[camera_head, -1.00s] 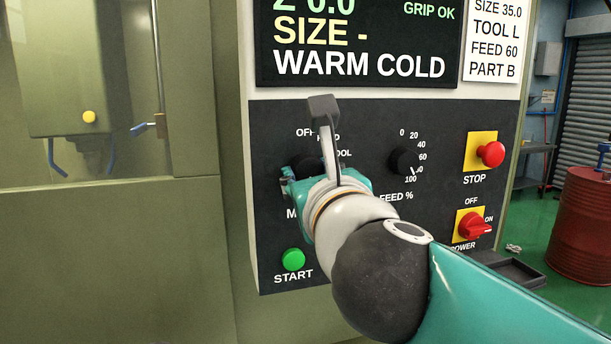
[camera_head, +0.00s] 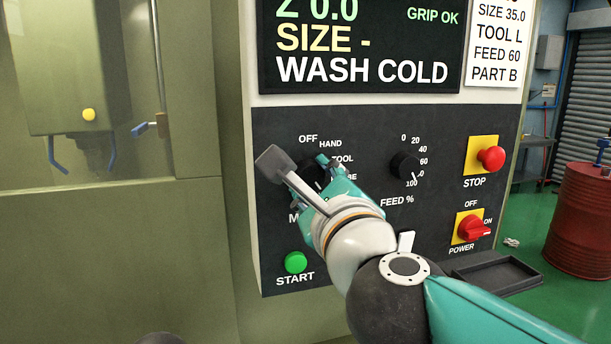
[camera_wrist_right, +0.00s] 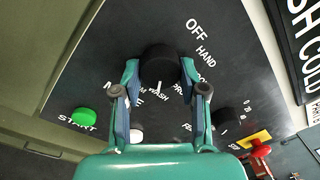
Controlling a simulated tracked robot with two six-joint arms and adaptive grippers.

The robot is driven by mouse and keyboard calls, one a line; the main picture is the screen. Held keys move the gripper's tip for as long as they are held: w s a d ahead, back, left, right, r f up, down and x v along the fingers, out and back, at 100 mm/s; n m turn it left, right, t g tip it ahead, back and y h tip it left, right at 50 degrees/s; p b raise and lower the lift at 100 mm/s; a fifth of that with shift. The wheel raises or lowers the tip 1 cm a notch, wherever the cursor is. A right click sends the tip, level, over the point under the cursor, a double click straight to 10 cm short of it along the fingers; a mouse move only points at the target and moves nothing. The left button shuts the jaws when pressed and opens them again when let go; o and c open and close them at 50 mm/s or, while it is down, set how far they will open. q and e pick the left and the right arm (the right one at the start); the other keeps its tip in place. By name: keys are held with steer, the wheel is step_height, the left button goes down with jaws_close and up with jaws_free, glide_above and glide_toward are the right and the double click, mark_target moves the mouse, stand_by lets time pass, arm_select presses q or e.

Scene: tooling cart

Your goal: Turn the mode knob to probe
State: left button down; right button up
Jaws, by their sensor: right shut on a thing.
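The black mode knob (camera_wrist_right: 158,62) is on the dark control panel, ringed by OFF, HAND, TOOL, PROBE, WASH and WARM labels, some partly covered. My right gripper (camera_wrist_right: 160,74) is shut on it, one finger on each side, in the right wrist view. A white mark below the knob is by the WASH label. In the head view my right gripper (camera_head: 318,176) and wrist hide most of the knob and several labels. The screen (camera_head: 362,45) reads WASH COLD and GRIP OK. My left gripper is not in view.
The feed knob (camera_head: 405,166) is right of the mode knob. The green start button (camera_head: 295,262) is below it. The red stop button (camera_head: 491,158) and red power switch (camera_head: 474,229) are at the panel's right. A dark tray (camera_head: 497,272) is at lower right.

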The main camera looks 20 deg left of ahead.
steer(key=n, duration=0.2)
steer(key=n+p, duration=0.1)
steer(key=n, duration=0.1)
steer(key=shift+a+f, duration=0.1)
steer(key=shift+f, duration=0.1)
steer(key=shift+n+y+p, duration=0.4)
steer(key=shift+n+p, duration=0.1)
steer(key=shift+n, duration=1.2)
steer(key=o, duration=1.1)
steer(key=shift+c, duration=0.2)
steer(key=shift+o, duration=0.4)
steer(key=shift+s+r, duration=0.1)
steer(key=shift+r, duration=0.05)
steer(key=shift+d, duration=0.25)
